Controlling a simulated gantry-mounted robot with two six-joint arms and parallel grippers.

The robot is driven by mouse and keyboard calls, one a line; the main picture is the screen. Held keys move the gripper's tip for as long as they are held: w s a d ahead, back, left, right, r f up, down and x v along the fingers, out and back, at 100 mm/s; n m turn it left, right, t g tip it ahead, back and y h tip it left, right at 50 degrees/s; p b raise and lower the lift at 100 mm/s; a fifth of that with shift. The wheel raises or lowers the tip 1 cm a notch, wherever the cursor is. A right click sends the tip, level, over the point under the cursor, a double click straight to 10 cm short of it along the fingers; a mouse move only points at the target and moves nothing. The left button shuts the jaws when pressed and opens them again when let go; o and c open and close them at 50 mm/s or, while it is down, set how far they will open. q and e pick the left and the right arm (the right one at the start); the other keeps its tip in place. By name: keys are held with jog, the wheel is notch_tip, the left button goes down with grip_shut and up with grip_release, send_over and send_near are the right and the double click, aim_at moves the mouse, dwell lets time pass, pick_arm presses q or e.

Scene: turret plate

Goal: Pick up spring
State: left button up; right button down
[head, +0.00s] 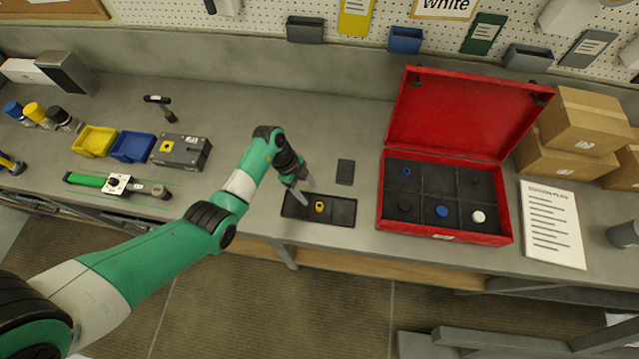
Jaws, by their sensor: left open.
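My left gripper (306,190) is open, its fingers pointing down over the left part of a shallow black tray (345,219). A small yellow piece with a dark centre (319,207) lies in the tray, just right of the fingers. I see no gap contents between the fingers. An open red case (445,238) stands to the right, with small parts in its compartments: a small blue part (405,173) at back left, a blue round part (441,211) and a white round part (478,216) in front. Which part is the spring is too small to tell.
A dark flat plate (345,172) lies behind the tray. A grey box (181,152), blue bin (133,147), yellow bin (94,141) and green tool (116,184) are at left. A printed sheet (552,224) and cardboard boxes (583,120) are at right. The bench behind the gripper is clear.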

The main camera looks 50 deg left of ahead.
aim_at(318, 205)
pick_arm(q)
jog(key=b+x, duration=0.1)
jog(key=x, duration=0.3)
jog(key=b+x, duration=0.3)
jog(key=x, duration=0.2)
jog(key=shift+f, duration=0.2)
grip_shut()
